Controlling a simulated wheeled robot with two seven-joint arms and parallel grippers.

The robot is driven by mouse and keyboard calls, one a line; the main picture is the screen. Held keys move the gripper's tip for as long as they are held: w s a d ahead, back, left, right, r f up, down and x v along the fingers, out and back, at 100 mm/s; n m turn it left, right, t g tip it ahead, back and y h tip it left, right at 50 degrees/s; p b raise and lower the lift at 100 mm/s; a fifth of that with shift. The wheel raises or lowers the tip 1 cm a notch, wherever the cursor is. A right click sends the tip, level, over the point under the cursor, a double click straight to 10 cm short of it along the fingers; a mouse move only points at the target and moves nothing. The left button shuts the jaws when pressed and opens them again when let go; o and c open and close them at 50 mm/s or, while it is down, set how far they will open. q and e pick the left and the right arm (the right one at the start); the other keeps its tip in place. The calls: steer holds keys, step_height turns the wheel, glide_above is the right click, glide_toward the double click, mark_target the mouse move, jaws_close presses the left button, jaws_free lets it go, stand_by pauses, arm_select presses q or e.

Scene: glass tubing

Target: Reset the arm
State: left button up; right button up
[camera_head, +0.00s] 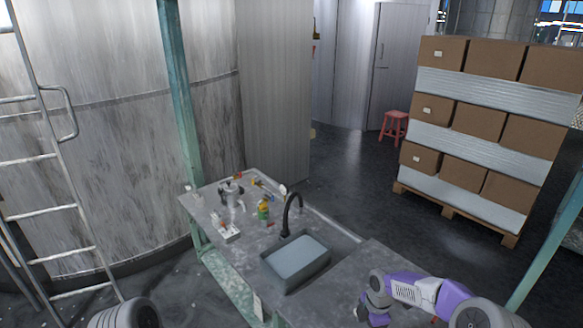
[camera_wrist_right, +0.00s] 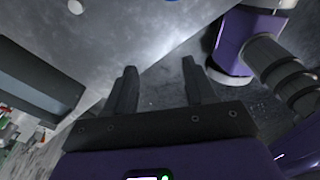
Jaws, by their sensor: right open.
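My right arm (camera_head: 420,290), purple and grey, reaches in from the lower right of the head view. It is bent over the near right end of the grey workbench (camera_head: 345,290). The right gripper's fingers are hard to make out in the head view. In the right wrist view my right gripper (camera_wrist_right: 159,75) shows two dark fingers spread apart with nothing between them. Below them are the grey bench surface and a darker area. A rounded grey part of my left arm (camera_head: 125,314) shows at the lower left, but the left gripper is out of view.
The bench has a sink (camera_head: 296,262) with a black faucet (camera_head: 289,213). A moka pot (camera_head: 231,192), a yellow-green bottle (camera_head: 263,210) and a white power strip (camera_head: 229,232) stand farther back. A ladder (camera_head: 50,157) is at left, stacked boxes (camera_head: 478,119) at right. Open floor lies behind the bench.

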steer(key=s+a+f+m+y+b, duration=0.25)
steer(key=s+a+f+m, duration=0.35)
steer(key=f, duration=0.3)
steer(key=s+a+f+m+y+b, duration=0.1)
steer(key=s+a+f+m+b, duration=0.2)
steer(key=s+a+f+m, duration=0.45)
arm_select(q)
step_height(320, 180, down, 9)
steer(key=w+b, duration=0.1)
steer(key=b, duration=0.2)
steer(key=shift+w+f, duration=0.15)
arm_select(e)
steer(key=s+d+f+m, duration=0.1)
steer(key=s+f+m, duration=0.6)
steer(key=s+m, duration=0.2)
steer(key=shift+s+f, duration=0.15)
steer(key=shift+s, duration=0.45)
